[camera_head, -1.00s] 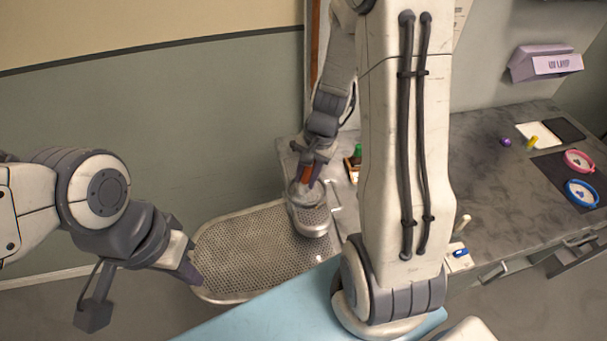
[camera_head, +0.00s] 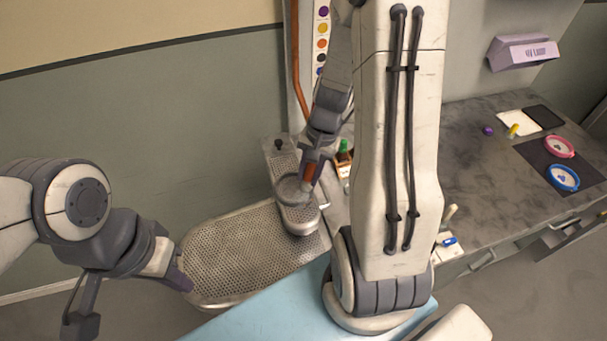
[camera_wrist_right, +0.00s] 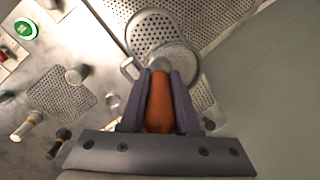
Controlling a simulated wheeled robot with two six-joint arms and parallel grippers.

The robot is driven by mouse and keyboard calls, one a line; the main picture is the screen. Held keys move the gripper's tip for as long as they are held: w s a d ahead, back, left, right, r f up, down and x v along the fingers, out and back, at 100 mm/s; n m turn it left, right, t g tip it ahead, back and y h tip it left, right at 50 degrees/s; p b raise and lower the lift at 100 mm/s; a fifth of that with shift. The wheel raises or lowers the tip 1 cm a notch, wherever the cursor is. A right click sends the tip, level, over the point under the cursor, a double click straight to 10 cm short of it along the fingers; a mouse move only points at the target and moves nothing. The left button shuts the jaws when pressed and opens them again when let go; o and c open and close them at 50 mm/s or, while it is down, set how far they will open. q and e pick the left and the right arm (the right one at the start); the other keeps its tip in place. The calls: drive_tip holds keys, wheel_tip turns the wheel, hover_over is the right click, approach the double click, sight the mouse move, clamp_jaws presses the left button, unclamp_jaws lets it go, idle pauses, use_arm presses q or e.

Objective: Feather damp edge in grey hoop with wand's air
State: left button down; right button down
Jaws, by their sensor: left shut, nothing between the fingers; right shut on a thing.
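A grey hoop (camera_head: 291,190) lies on the small perforated board in the head view. In the right wrist view, the grey hoop (camera_wrist_right: 176,68) is a round grey disc just beyond my fingers. My right gripper (camera_head: 308,172) is shut on the wand (camera_head: 310,174), seen as an orange handle with a pale tip. In the right wrist view, the wand (camera_wrist_right: 159,103) sits between my fingers, its tip over the hoop's near left edge; I cannot tell whether they touch. My left gripper (camera_head: 184,284) is shut and empty beside the large board's left end. The damp edge is not distinguishable.
The large perforated board (camera_head: 240,255) extends left of the small one. A pink hoop (camera_head: 559,147) and a blue hoop (camera_head: 563,178) lie on the far-right counter. A purple box (camera_head: 523,51) hangs above it.

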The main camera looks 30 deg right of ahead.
drive_tip(key=shift+d, duration=0.25)
drive_tip(key=shift+w+d+p, duration=0.55)
drive_tip(key=shift+w+d, duration=0.95)
drive_tip(key=shift+d, duration=0.25)
drive_tip(key=a+p+v, duration=0.1)
drive_tip(key=p+v, duration=0.5)
drive_tip(key=shift+w+r, duration=0.15)
drive_tip(key=shift+r, duration=0.4)
drive_tip(key=shift+a, duration=0.1)
drive_tip(key=shift+a, duration=0.1)
